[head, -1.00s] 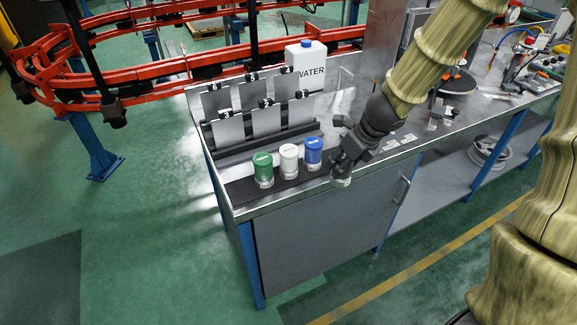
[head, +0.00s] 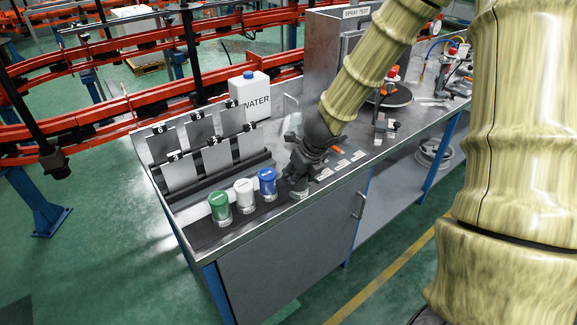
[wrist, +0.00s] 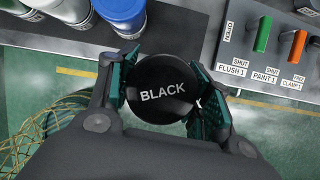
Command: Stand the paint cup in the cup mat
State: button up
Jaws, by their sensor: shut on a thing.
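The paint cup (wrist: 165,88) has a round black lid marked BLACK in the wrist view. My gripper (wrist: 163,92) is shut on it, with one finger pad on each side of the lid. In the head view my gripper (head: 299,178) is at the bench's front edge, right of the blue-lidded cup, and the clear lower part of the held cup (head: 298,193) shows below it. The dark cup mat (head: 203,238) lies along the front of the bench, under the standing cups. Whether the held cup touches the mat cannot be told.
Green (head: 219,207), white (head: 244,194) and blue (head: 267,182) cups stand in a row on the mat. Grey panels on clips and a WATER bottle (head: 252,98) stand behind. Labelled levers (wrist: 263,36) are right of the gripper. Open floor lies in front.

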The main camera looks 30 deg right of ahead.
jog(key=shift+w+d+f+p, duration=0.5)
jog(key=shift+w+f, duration=0.25)
jog(key=shift+w, duration=0.7)
jog(key=shift+w+d+f+p, duration=0.5)
jog(key=shift+w+f, duration=0.2)
jog(key=shift+w, duration=0.7)
jog(key=shift+w+d+f+p, duration=0.4)
jog(key=shift+w+f+p, duration=0.3)
jog(key=shift+w, duration=0.75)
jog(key=shift+f, duration=0.2)
jog(key=o, duration=1.2)
jog(key=shift+r, duration=0.15)
